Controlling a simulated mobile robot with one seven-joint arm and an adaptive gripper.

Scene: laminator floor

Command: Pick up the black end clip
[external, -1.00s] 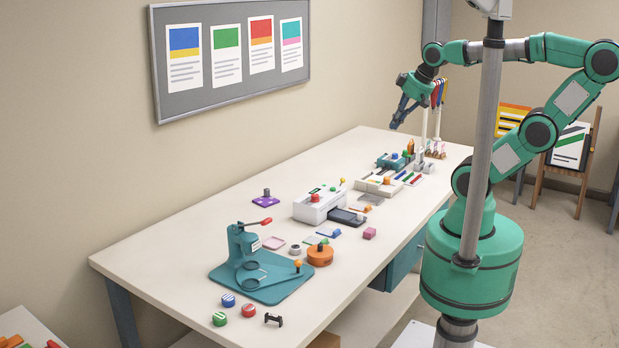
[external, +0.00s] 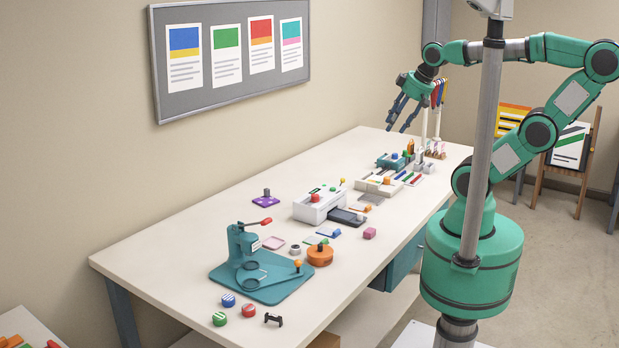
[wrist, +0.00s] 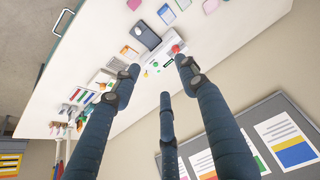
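The black end clip (external: 273,320) is a small dark piece with two raised ends. It lies flat on the near end of the white table in the external view, right of a red-and-white round piece (external: 249,310). I cannot make it out in the wrist view. My gripper (external: 398,122) hangs above the far end of the table, well away from the clip. Its dark blue fingers are spread apart with nothing between them; they also show open and empty in the wrist view (wrist: 160,78).
A teal press (external: 290,291) with a red-tipped lever stands just behind the clip. A blue (external: 228,300) and a green round piece (external: 219,319) lie to its left. A white laminator (external: 311,209) and trays fill the table's middle. Tall coloured tools (external: 438,95) stand near my gripper.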

